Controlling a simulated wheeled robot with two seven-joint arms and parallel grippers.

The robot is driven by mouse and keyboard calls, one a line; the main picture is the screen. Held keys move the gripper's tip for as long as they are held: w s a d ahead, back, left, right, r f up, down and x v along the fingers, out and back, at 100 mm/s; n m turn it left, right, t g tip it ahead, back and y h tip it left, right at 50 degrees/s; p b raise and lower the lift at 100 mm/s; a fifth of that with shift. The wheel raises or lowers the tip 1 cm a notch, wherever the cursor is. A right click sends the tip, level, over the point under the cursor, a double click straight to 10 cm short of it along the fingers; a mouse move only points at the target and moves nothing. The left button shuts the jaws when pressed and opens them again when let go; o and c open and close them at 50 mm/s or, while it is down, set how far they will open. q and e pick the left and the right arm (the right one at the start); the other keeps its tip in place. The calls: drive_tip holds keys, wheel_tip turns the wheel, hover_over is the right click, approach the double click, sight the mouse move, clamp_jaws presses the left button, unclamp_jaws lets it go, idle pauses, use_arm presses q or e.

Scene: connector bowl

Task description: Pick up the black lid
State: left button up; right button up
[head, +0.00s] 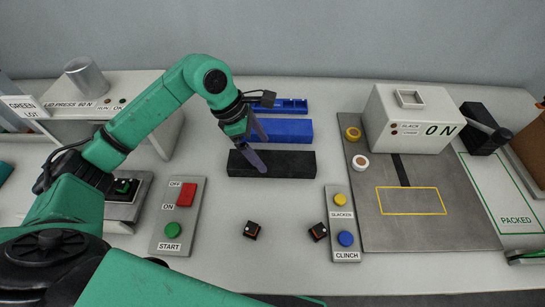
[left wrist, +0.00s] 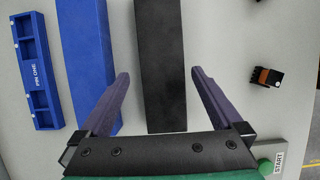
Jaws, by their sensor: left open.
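The black lid (head: 290,164) is a long, flat black bar lying on the table near the middle of the head view. In the left wrist view the black lid (left wrist: 161,50) runs up the picture between my fingers. My left gripper (head: 260,150) is open above it, pointing down. In the left wrist view one finger of the left gripper (left wrist: 160,74) is on each side of the lid, with space to both edges. I cannot tell how far the fingertips are above the table. My right gripper is not in view.
A blue bar (head: 285,130) lies just behind the lid, and a blue compartment tray (head: 291,105) behind that. Two small black-and-orange parts (head: 251,230) lie in front. A button panel (head: 178,217) stands left; a grey mat (head: 440,225) with a white box (head: 410,125) is right.

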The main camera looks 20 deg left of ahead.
sight(267, 159)
use_arm(q)
drive_tip(key=p+x, duration=0.1)
drive_tip(key=x, duration=0.3)
drive_tip(key=shift+s+d+f+p, duration=0.1)
drive_tip(key=shift+s+p, duration=0.1)
drive_tip(key=shift+p, duration=0.1)
drive_tip(key=shift+f, duration=0.25)
drive_tip(key=shift+w, duration=0.1)
drive_tip(key=c, duration=1.2)
drive_tip(key=shift+c, duration=0.2)
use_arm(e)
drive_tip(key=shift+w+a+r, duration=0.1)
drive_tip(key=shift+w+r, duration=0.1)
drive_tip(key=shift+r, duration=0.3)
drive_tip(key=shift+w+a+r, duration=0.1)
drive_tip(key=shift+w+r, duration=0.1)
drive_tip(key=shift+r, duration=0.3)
